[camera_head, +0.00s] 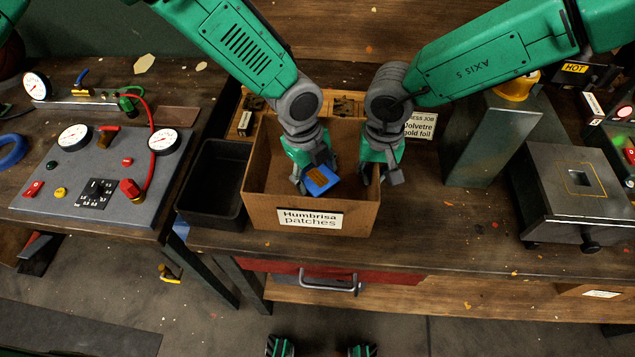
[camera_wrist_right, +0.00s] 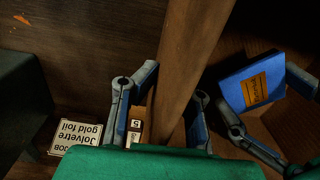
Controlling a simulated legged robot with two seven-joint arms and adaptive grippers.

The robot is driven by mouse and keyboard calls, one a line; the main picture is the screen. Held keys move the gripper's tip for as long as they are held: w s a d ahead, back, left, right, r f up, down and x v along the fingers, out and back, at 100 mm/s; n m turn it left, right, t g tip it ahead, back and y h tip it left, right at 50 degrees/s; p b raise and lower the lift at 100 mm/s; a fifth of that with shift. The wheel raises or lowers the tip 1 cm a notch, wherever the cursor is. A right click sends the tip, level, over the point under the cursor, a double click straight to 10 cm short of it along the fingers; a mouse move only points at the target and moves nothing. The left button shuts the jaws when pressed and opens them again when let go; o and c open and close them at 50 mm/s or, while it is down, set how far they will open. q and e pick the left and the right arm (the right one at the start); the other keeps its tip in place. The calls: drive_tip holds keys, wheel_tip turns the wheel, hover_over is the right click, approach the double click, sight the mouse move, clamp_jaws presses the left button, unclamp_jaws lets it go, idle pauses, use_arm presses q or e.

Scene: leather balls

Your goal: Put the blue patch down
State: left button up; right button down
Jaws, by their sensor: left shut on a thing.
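The blue patch (camera_head: 319,180) is a flat blue block with an orange label. It also shows in the right wrist view (camera_wrist_right: 252,82), tilted. My left gripper (camera_head: 312,178) is shut on it and holds it inside the open cardboard box (camera_head: 308,221) labelled "Humbrisa patches". Whether the patch touches the box floor is hard to tell. My right gripper (camera_head: 378,177) is at the box's right wall. In the right wrist view its fingers (camera_wrist_right: 165,100) stand apart on either side of that wall, and it holds no patch.
A black empty bin (camera_head: 217,178) stands left of the box. A gauge panel (camera_head: 95,185) with a red hose is further left. Bench in front right of the box is clear.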

sight(313, 177)
use_arm(q)
drive_tip(key=shift+a+f, duration=0.15)
drive_tip(key=shift+f, duration=0.25)
use_arm(e)
drive_tip(key=shift+a, duration=0.15)
use_arm(q)
wheel_tip(313, 177, down, 3)
drive_tip(key=shift+a, duration=0.15)
use_arm(e)
drive_tip(key=shift+a, duration=0.15)
drive_tip(key=shift+d, duration=0.2)
use_arm(q)
drive_tip(key=shift+d, duration=0.25)
use_arm(e)
drive_tip(key=shift+d, duration=0.1)
use_arm(q)
drive_tip(key=o, duration=1.4)
drive_tip(key=shift+d, duration=0.1)
use_arm(e)
drive_tip(key=shift+d, duration=0.1)
